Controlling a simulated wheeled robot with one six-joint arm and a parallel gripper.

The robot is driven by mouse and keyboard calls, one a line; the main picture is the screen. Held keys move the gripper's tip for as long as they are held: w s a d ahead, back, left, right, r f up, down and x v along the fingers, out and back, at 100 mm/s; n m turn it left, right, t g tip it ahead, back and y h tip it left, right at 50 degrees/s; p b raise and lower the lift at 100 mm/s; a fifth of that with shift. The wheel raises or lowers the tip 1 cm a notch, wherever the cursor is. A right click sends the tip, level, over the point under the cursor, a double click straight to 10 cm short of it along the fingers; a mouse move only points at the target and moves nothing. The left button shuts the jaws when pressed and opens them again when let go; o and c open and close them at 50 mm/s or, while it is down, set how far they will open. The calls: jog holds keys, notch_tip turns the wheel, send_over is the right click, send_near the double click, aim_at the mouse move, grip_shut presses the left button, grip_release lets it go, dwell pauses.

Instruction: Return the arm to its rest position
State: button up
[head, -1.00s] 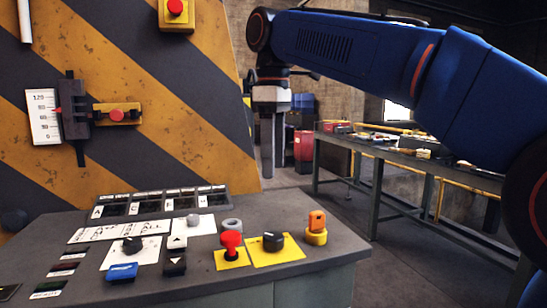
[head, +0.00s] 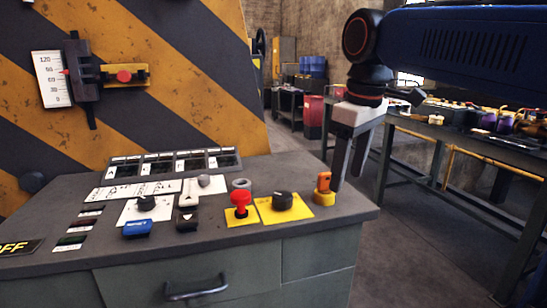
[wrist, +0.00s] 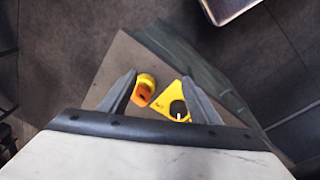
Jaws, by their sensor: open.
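My gripper (head: 350,165) points down at the right end of the control desk (head: 345,208), in the head view just beside the orange switch on its yellow base (head: 324,190). Its fingers are apart with nothing between them that I can see held. In the wrist view my gripper (wrist: 158,95) is open above the desk corner, and the orange switch (wrist: 143,92) shows below between the fingers. A black knob on a yellow plate (wrist: 178,108) lies near the right finger. My blue arm reaches in from the right in the head view.
A red mushroom button (head: 240,203), a black knob (head: 282,200) and a blue button (head: 137,228) are on the desk. A striped panel with a gauge (head: 50,78) rises behind. A workbench (head: 450,135) with parts stands at right. Open floor lies between desk and bench.

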jog(key=s+d+f+m+t, duration=0.1)
jog(key=s+d+f+m, duration=0.2)
jog(key=f, duration=0.5)
jog(key=s+d+f+m+t, duration=0.1)
jog(key=s+d+f+m, duration=0.2)
jog(key=s+d+f, duration=0.3)
jog(key=s+d+f+m+t, duration=0.1)
jog(key=s+d+f+m, duration=0.2)
jog(key=s+f, duration=0.3)
notch_tip(320, 180, down, 6)
jog(key=shift+s+d+r+h, duration=0.15)
jog(key=shift+d+h, duration=0.15)
jog(key=shift+d, duration=0.45)
